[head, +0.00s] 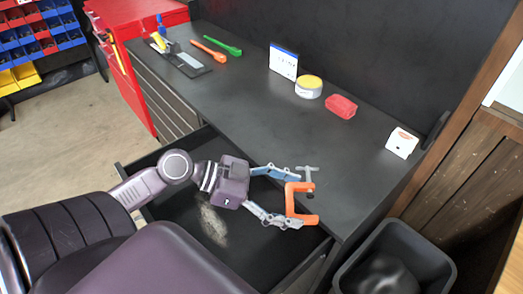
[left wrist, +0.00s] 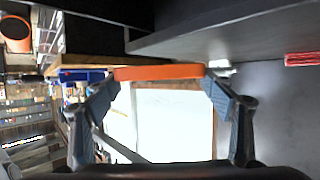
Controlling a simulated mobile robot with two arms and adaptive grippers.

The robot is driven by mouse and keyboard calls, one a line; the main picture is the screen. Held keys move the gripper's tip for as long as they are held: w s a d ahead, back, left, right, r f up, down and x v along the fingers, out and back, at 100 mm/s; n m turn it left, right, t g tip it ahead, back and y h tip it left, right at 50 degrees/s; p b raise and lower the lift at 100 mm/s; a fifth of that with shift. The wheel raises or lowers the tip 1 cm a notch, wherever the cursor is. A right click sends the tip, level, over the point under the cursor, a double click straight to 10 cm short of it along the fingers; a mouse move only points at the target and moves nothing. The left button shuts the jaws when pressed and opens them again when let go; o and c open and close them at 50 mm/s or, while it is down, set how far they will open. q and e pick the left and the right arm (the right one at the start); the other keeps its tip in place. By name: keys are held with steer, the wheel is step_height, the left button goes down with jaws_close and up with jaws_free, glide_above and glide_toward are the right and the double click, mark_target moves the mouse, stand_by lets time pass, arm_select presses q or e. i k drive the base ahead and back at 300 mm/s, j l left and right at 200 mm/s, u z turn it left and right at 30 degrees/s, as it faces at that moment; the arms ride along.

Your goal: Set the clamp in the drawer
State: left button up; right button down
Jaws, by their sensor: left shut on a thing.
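The clamp (head: 291,204) is an orange C-shaped frame with a grey screw and handle at its top. My left gripper (head: 298,198) is shut on it, with one finger on each side, and in the left wrist view the clamp's orange bar (left wrist: 160,72) spans between the fingertips. The drawer (head: 175,209) is pulled open below the worktop, dark inside with a pale patch on its floor. The gripper and clamp appear over the drawer's right part, near the worktop's front edge; the exact height is unclear. My arm hides part of the drawer. My right gripper is not in view.
On the dark worktop (head: 245,95) are a red block (head: 341,106), a round tin (head: 309,87), a white-blue box (head: 284,61), a small white box (head: 402,143), and green (head: 222,45) and orange (head: 208,50) tools. A black bin (head: 440,263) stands right of the drawer.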

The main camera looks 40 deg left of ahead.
mark_target(209, 220)
steer(key=j+z, duration=0.85)
steer(key=k+j+z, duration=0.15)
steer(key=z, duration=0.3)
steer(key=k+j+z, duration=0.2)
steer(key=j+z, duration=0.2)
steer(key=k+j+z, duration=0.25)
steer(key=k+j, duration=0.4)
steer(key=k+j+z, duration=0.25)
steer(key=k+j, duration=0.75)
steer(key=k, duration=0.2)
